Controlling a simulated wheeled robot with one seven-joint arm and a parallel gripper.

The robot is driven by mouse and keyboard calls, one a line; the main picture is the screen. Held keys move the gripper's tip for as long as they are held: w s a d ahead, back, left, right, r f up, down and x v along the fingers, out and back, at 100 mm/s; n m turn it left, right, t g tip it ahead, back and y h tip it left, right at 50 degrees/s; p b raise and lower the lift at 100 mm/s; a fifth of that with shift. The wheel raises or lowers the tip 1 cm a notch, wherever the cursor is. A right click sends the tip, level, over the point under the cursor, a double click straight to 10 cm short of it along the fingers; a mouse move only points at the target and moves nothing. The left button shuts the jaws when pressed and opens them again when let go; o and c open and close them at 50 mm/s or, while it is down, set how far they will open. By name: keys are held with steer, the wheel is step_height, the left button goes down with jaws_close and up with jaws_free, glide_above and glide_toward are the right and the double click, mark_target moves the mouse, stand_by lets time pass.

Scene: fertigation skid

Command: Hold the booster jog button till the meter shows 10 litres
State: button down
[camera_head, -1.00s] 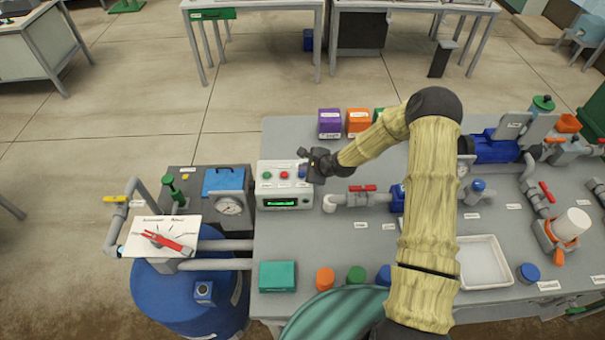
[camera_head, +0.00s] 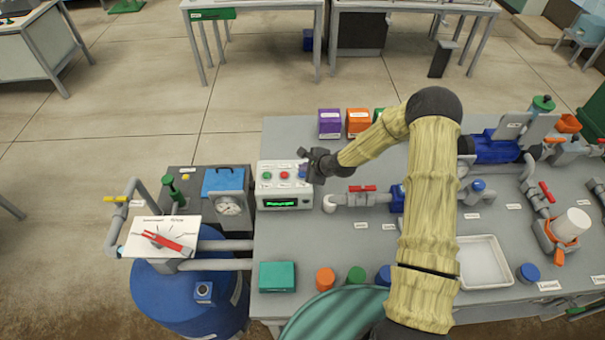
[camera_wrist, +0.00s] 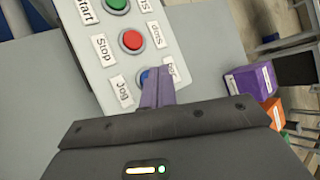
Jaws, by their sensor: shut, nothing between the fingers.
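The control box (camera_head: 264,190) is a pale panel with a row of buttons above a lit green meter display (camera_head: 284,202). The display's digits are too small to read. In the wrist view the green Start button (camera_wrist: 117,4), red Stop button (camera_wrist: 131,40) and blue Jog button (camera_wrist: 143,76) show with their labels. My gripper (camera_wrist: 157,76) is shut and empty, its purple fingertips over the Jog button and hiding much of it. I cannot tell whether they press it. In the head view my gripper (camera_head: 303,168) is at the box's right end.
A pipe with a red-handled valve (camera_head: 362,189) lies right of the box. Purple (camera_head: 329,124) and orange (camera_head: 357,122) boxes stand behind. A dial gauge (camera_head: 230,205) and a blue tank (camera_head: 180,300) with a red-pointer selector (camera_head: 165,241) are left. The bench front holds a teal box (camera_head: 277,276).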

steer(key=shift+f, duration=0.1)
steer(key=shift+f+b, duration=0.3)
steer(key=shift+b, duration=0.05)
